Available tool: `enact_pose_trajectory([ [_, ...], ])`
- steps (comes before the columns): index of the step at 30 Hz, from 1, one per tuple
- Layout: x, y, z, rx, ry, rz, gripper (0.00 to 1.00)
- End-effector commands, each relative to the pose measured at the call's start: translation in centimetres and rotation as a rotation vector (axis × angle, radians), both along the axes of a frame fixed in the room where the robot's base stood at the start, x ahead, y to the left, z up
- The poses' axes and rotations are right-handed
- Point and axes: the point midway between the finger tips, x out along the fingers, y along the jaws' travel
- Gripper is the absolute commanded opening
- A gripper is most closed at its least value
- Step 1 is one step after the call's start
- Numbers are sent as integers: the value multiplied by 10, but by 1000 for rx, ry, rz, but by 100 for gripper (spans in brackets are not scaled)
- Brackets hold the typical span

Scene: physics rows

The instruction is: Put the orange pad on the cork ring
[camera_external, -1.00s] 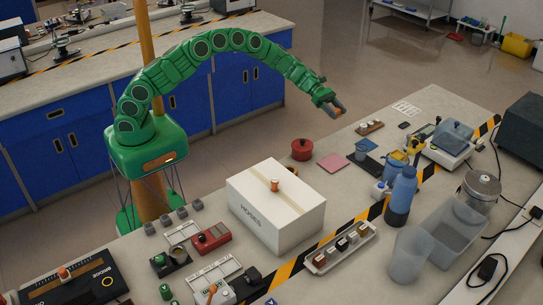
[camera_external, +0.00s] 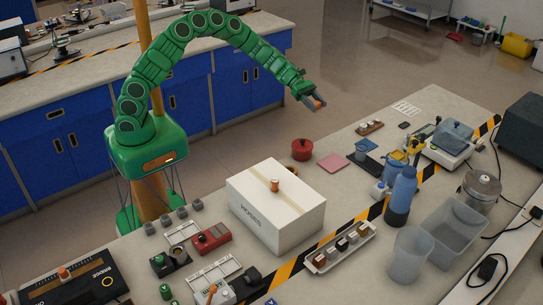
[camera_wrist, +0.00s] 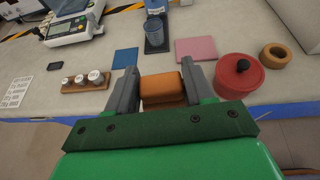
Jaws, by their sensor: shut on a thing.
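My gripper (camera_external: 314,102) is shut on the orange pad (camera_external: 319,105) and holds it in the air, off the bench's far edge in the outside view. In the wrist view the orange pad (camera_wrist: 161,88) sits between the two grey fingers of my gripper (camera_wrist: 160,92). The cork ring (camera_wrist: 278,56) lies flat on the bench to the upper right of the pad in the wrist view, just right of a red lidded pot. In the outside view the cork ring (camera_external: 292,170) is mostly hidden behind the white box. The pad and ring are well apart.
The red pot (camera_external: 302,149) stands close beside the ring, and the tall white box (camera_external: 276,207) stands on its other side. A pink pad (camera_external: 334,162), a blue pad (camera_wrist: 125,58) and a rack of small jars (camera_wrist: 86,80) lie nearby.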

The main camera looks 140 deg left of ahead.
Motion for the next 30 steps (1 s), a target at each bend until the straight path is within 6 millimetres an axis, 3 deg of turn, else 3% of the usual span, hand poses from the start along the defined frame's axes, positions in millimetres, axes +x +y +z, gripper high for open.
enact_pose_trajectory([
  [5, 16, -23, -2, -4, 0, -42, 23],
  [8, 37, -48, -5, -4, 1, -94, 23],
  [15, 89, -132, -13, -6, 2, -251, 23],
  [21, 119, -199, -17, -3, 1, -369, 23],
  [25, 130, -227, -19, 0, 0, -421, 23],
  [30, 136, -248, -21, 0, 0, -456, 23],
])
